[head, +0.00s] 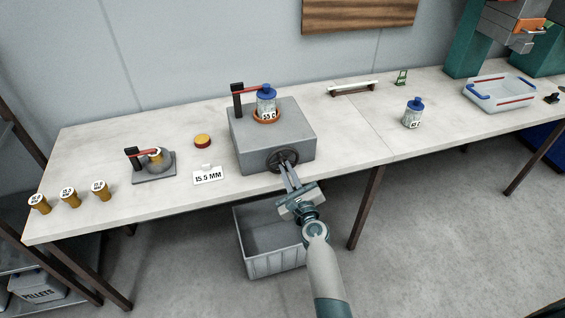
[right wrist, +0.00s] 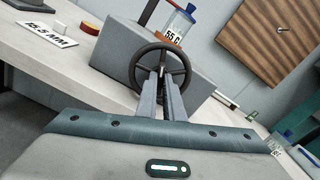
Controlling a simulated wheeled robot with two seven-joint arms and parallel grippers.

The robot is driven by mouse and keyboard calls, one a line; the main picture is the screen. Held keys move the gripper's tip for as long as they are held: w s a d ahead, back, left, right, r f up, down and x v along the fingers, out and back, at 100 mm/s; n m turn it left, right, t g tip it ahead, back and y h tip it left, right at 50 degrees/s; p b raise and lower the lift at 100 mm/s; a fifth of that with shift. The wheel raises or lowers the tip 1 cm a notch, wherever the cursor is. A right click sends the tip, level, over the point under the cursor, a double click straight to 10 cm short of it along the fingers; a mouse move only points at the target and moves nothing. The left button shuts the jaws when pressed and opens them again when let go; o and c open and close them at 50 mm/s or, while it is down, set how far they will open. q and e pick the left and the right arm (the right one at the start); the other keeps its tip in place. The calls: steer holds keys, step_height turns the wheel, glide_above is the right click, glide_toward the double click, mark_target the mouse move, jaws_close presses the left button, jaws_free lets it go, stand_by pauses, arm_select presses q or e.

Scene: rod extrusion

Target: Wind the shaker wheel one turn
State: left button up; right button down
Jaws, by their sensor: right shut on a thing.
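The shaker is a grey box (head: 272,141) on the table, with a dark spoked wheel (head: 282,160) on its front face. The wheel also shows in the right wrist view (right wrist: 160,67). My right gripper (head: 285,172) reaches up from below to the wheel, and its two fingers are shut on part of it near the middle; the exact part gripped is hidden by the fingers. A bottle with a blue cap, labelled 55 C (head: 266,102), stands upright in an orange-brown ring on top of the box, under a red arm on a black post. My left gripper is not in view.
A grey bin (head: 262,262) stands below the table edge under my right arm. A 15.5 MM card (head: 208,176), a yellow-red disc (head: 202,141) and a small clamp fixture (head: 153,166) lie left of the shaker. Another blue-capped bottle (head: 413,113) and a clear tray (head: 500,94) stand right.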

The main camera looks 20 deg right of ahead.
steer(key=shift+a+m, duration=0.15)
steer(key=shift+m, duration=0.25)
